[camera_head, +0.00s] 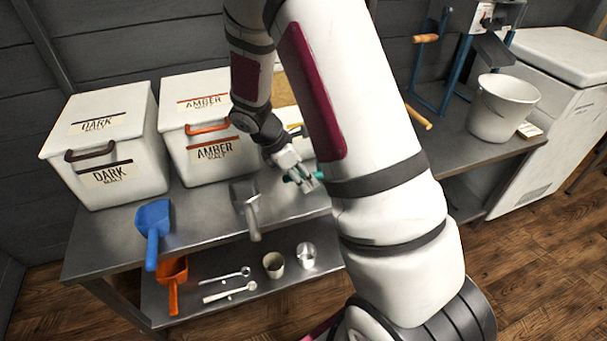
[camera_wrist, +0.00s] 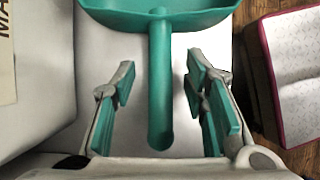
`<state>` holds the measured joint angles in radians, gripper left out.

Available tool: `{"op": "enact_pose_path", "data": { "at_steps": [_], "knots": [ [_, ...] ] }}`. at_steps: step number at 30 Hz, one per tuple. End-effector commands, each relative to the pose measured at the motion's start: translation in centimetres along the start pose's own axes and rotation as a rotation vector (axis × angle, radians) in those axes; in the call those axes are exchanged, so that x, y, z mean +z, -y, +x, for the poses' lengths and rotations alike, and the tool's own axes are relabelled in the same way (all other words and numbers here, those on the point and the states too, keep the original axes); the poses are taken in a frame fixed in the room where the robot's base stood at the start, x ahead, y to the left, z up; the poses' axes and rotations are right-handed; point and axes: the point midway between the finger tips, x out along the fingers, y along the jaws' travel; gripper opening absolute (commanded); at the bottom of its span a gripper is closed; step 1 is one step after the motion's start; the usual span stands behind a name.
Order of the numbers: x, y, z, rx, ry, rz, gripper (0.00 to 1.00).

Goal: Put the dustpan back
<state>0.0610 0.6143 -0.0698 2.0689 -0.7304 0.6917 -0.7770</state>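In the wrist view, a teal dustpan (camera_wrist: 160,10) lies on the grey metal surface, its wide pan at the top edge and partly out of frame. Its handle (camera_wrist: 160,100) points down the picture between the two fingers of my gripper (camera_wrist: 161,78). The fingers have teal pads and stand apart, with a visible gap on each side of the handle. In the head view, my gripper (camera_head: 305,180) is low over the steel table (camera_head: 205,222), partly behind my arm. The dustpan cannot be made out there; my arm blocks that area.
Dark malt (camera_head: 105,145) and amber malt (camera_head: 205,125) bins stand at the table's back left. A blue scoop (camera_head: 153,220) and a metal scoop (camera_head: 247,205) lie at its front. An orange scoop (camera_head: 172,275) and cups are on the lower shelf. A white bucket (camera_head: 503,107) stands right.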

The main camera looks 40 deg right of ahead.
Motion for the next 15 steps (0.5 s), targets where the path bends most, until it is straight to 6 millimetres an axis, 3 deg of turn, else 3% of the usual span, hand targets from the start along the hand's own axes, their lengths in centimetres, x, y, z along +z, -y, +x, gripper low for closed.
{"op": "enact_pose_path", "data": {
  "at_steps": [8, 15],
  "knots": [
    [0.0, -0.1, -0.8, 0.002, 0.0, 0.0, 0.4],
    [0.0, -0.1, -5.1, 0.005, -0.001, 0.001, 0.4]
  ]
}}
